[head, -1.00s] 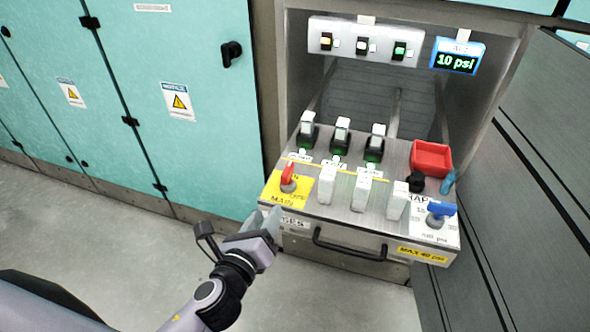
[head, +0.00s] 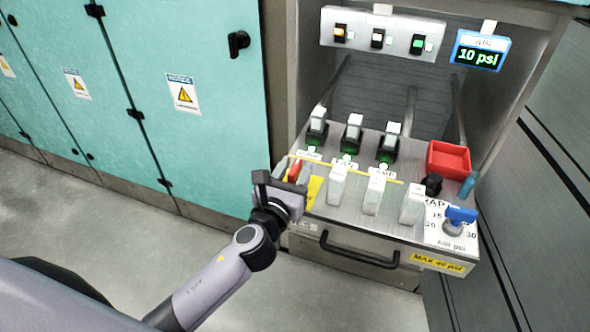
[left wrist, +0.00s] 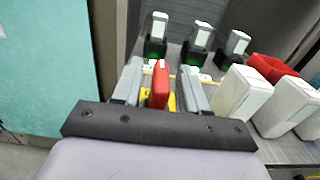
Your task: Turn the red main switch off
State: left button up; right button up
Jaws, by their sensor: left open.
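The red main switch (head: 295,171) sits at the left end of the pulled-out drawer panel, on a yellow label (head: 313,190). My left gripper (head: 291,170) is at the switch and partly hides it in the head view. In the left wrist view the red switch handle (left wrist: 159,84) stands between the two grey fingers of my left gripper (left wrist: 160,85). The fingers are open, with a visible gap on each side of the handle. The base of the switch is mostly hidden. My right gripper is not in view.
Several white blocks (head: 375,194) stand right of the switch, with modules in dark sockets (head: 351,135) behind. A red tray (head: 449,160) and blue valve handle (head: 461,215) are at the right. A drawer handle (head: 359,254) juts out in front. A cabinet door (head: 205,130) is at left.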

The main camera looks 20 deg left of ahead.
pick_arm(q)
jog(key=shift+w, duration=0.1)
grip_shut()
